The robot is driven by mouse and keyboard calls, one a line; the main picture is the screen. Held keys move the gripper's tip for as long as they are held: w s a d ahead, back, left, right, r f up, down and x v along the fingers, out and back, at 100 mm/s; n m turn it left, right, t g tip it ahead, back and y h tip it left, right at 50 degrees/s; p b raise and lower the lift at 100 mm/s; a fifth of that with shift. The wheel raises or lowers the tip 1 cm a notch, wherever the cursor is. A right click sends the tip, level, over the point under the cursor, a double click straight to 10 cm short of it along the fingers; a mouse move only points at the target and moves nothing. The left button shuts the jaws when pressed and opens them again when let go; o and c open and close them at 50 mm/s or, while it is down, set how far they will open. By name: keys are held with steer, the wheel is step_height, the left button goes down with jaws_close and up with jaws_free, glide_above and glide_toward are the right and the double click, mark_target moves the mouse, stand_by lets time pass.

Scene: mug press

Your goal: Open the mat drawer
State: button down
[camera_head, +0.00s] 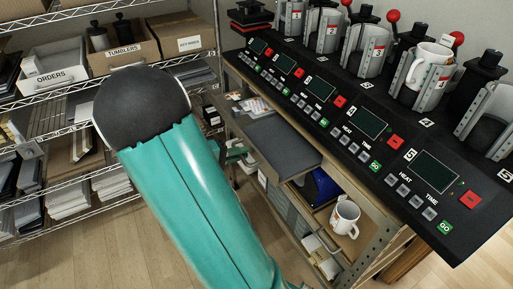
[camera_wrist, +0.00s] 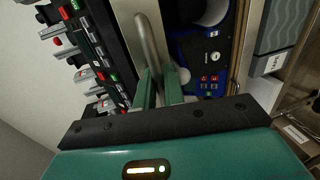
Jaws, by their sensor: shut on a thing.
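The mat drawer (camera_head: 283,143) shows in the head view under the bench top, with a flat dark grey mat surface. It sticks out from beneath the row of presses. In the wrist view its grey bar handle (camera_wrist: 148,42) stands out from a pale front. My gripper (camera_wrist: 160,84) has its two teal fingers closed around the lower end of this handle. In the head view my arm covers much of the middle, and only a small teal part of my gripper (camera_head: 236,154) shows beside the drawer's left edge. The exact finger contact is partly hidden.
A row of mug presses with a black control panel (camera_head: 345,120) runs along the bench. Below the drawer are a white mug (camera_head: 344,217) and a blue device (camera_head: 322,187). Wire shelving with boxes (camera_head: 121,42) stands at left. Wooden floor (camera_head: 120,250) is clear.

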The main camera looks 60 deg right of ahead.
steer(key=shift+f+v, duration=0.25)
steer(key=shift+v, duration=0.9)
steer(key=shift+f+v, duration=0.25)
steer(key=shift+v, duration=0.9)
steer(key=shift+w+a, duration=0.1)
steer(key=shift+w, duration=0.05)
steer(key=c, duration=1.6)
jaws_free()
steer(key=shift+c, duration=0.2)
steer(key=v, duration=1.3)
steer(key=shift+a, duration=0.35)
steer(key=shift+r, duration=0.1)
